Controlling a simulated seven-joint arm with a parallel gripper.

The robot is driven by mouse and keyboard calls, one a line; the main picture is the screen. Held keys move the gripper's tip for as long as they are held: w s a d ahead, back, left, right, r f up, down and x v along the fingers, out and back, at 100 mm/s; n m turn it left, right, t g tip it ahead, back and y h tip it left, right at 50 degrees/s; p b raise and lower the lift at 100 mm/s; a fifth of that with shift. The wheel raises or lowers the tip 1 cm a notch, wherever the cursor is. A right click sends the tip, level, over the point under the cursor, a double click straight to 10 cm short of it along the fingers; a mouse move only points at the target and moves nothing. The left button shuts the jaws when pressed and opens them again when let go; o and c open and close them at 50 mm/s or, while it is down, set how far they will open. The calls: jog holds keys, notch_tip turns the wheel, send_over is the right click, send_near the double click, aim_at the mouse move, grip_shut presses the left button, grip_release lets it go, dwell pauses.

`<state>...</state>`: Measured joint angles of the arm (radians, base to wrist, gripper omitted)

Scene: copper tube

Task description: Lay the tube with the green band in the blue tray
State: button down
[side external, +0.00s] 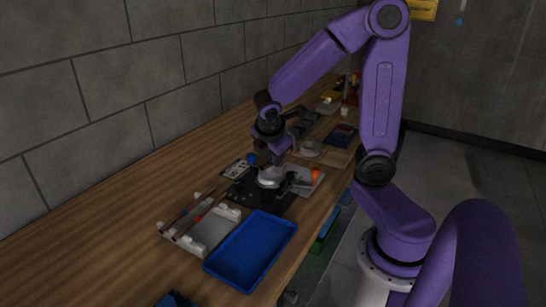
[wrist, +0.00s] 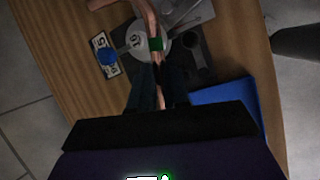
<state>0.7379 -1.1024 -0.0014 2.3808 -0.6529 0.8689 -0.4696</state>
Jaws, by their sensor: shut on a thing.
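The copper tube with the green band (wrist: 156,44) is between the dark fingers of my gripper (wrist: 158,82) in the wrist view. The gripper is shut on it, and the tube runs up past the fingers to the top of the picture. In the side view my gripper (side external: 268,158) is above the dark fixture, and I cannot make out the tube clearly there. The blue tray (side external: 252,250) lies empty at the front of the bench, nearer the camera than the gripper. Part of the tray shows at the right in the wrist view (wrist: 228,95).
A white rack (side external: 212,232) holding thin tubes with reddish marks stands left of the tray. A dark fixture (side external: 262,200) with a pale round part is under the gripper, beside a blue knob (wrist: 107,57). The wooden bench (side external: 90,240) is clear at the left.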

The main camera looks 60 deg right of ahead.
jog(key=a+f+m+g+y, duration=0.2)
jog(key=a+m+y, duration=0.2)
jog(key=m, duration=1.2)
jog(key=a+f+m+g+y, duration=0.1)
jog(key=a+m+g+y, duration=0.2)
jog(key=m, duration=1.4)
jog(key=shift+a+f+m+y, duration=0.35)
jog(key=shift+a+y, duration=0.95)
jog(key=shift+a, duration=1.05)
jog(key=shift+g, duration=0.3)
jog(key=shift+f, duration=2.95)
jog(key=shift+f, duration=1.15)
jog(key=c, duration=1)
grip_release()
